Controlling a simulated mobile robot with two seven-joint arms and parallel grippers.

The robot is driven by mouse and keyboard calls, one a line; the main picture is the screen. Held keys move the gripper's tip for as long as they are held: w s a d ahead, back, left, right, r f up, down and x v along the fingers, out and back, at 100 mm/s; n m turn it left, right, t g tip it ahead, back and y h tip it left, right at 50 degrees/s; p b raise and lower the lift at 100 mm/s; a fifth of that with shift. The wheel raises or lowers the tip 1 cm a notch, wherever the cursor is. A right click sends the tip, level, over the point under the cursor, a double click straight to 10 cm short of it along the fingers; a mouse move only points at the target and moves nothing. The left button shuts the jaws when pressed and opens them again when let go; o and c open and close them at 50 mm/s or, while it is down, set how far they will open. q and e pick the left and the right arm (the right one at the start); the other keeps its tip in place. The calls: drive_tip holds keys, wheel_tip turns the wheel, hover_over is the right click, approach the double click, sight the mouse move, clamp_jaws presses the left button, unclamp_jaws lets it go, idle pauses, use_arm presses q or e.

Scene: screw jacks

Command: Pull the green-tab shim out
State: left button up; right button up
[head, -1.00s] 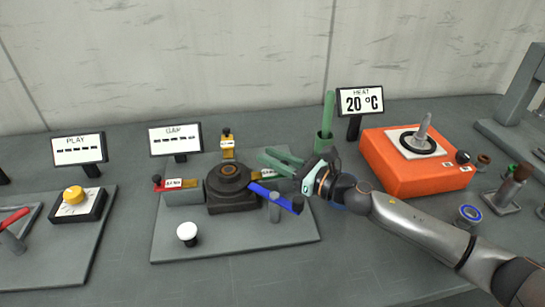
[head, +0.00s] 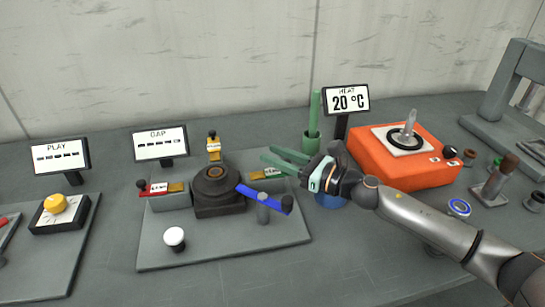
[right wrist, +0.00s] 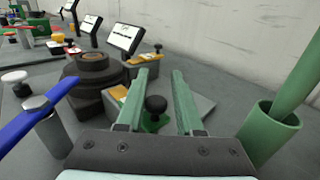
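The green-tab shim (head: 272,173) lies in the slot block on the right side of the dark round jack (head: 215,185). In the right wrist view its green tab (right wrist: 154,123) and black knob (right wrist: 156,104) show. My right gripper (head: 280,158), with green fingers, is over the shim's tab. In the right wrist view the gripper (right wrist: 160,80) is open, with the knob between its fingers and a gap on both sides. The knob is hidden in the head view. My left gripper is not in view.
A blue lever (head: 260,198) juts out in front of the shim. A red-tab shim (head: 158,188) and a yellow-tab shim (head: 213,146) sit left and behind. A green cup (head: 311,142) holding a rod and the orange heater (head: 405,168) stand to the right.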

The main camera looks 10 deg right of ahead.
drive_tip(key=o, duration=0.3)
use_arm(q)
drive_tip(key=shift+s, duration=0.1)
use_arm(e)
drive_tip(key=shift+o, duration=0.2)
drive_tip(key=shift+s+d, duration=0.1)
drive_tip(key=shift+d, duration=0.05)
drive_tip(key=shift+s+d+f, duration=0.1)
drive_tip(key=shift+s+d, duration=0.15)
drive_tip(key=b+v, duration=0.3)
drive_tip(key=v, duration=0.6)
drive_tip(key=shift+s+d, duration=0.2)
drive_tip(key=shift+s, duration=0.05)
drive_tip(key=shift+s+d+b, duration=0.4)
drive_tip(key=shift+d+b, duration=0.05)
drive_tip(key=shift+b, duration=0.05)
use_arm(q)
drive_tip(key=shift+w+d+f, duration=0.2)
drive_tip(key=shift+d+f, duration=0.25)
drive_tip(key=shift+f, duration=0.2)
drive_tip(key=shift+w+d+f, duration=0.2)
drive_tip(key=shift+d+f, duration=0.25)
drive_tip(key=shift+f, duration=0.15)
use_arm(e)
drive_tip(key=shift+s+d, duration=0.2)
drive_tip(key=shift+s, duration=0.05)
